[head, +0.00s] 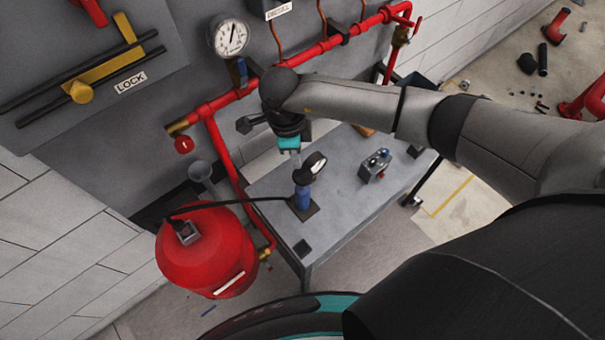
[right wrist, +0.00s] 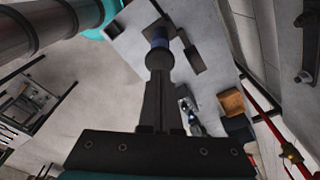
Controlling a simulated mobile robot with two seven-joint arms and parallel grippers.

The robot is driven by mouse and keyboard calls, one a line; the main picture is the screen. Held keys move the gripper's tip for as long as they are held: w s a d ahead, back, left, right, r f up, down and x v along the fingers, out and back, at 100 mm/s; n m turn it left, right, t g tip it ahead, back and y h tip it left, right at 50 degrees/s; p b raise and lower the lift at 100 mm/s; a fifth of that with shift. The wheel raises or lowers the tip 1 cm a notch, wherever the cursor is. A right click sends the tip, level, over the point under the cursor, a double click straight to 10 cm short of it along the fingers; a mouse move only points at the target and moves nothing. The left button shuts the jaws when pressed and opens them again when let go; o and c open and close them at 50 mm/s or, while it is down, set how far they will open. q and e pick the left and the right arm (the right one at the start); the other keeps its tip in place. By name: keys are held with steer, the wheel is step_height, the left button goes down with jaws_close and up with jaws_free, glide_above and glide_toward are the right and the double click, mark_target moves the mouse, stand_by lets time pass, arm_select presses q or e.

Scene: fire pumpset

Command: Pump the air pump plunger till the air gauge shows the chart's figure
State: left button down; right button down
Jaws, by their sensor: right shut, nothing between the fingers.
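The air pump (head: 302,198) is a blue cylinder on a dark base plate on the grey bench. The air gauge (head: 315,164), with a black rim and pale dial, sits beside its top. Its reading is too small to make out. My right gripper (head: 296,172) points down over the pump. In the right wrist view its fingers (right wrist: 158,80) are together and empty, their tips at the dark round plunger knob (right wrist: 159,60). I cannot tell whether they touch it. The pump's blue body also shows there (right wrist: 161,40). My left gripper is not in view. I see no readable chart.
A red tank (head: 205,255) with a black hose to the pump stands left of the bench (head: 335,225). A small grey device (head: 375,165) sits right of the pump. Red piping (head: 315,50) and a white wall gauge (head: 230,38) are behind.

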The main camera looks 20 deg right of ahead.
mark_target(298, 175)
steer(key=shift+s+d+f+b, duration=0.1)
steer(key=shift+f+b, duration=0.75)
steer(key=shift+f, duration=0.35)
steer(key=shift+d+f+b, duration=0.1)
steer(key=shift+f+b, duration=0.7)
steer(key=shift+f, duration=0.35)
step_height(298, 175, down, 5)
steer(key=b, duration=0.4)
steer(key=shift+f+b, duration=0.1)
steer(key=shift+b, duration=0.3)
steer(key=shift+r+p, duration=0.25)
steer(key=shift+p, duration=0.05)
steer(key=a, duration=0.2)
steer(key=w+a+r+b, duration=0.1)
steer(key=shift+d+r, duration=0.1)
steer(key=shift+r, duration=0.05)
step_height(298, 175, up, 15)
steer(key=a+b, duration=0.1)
steer(key=shift+w+a, duration=0.25)
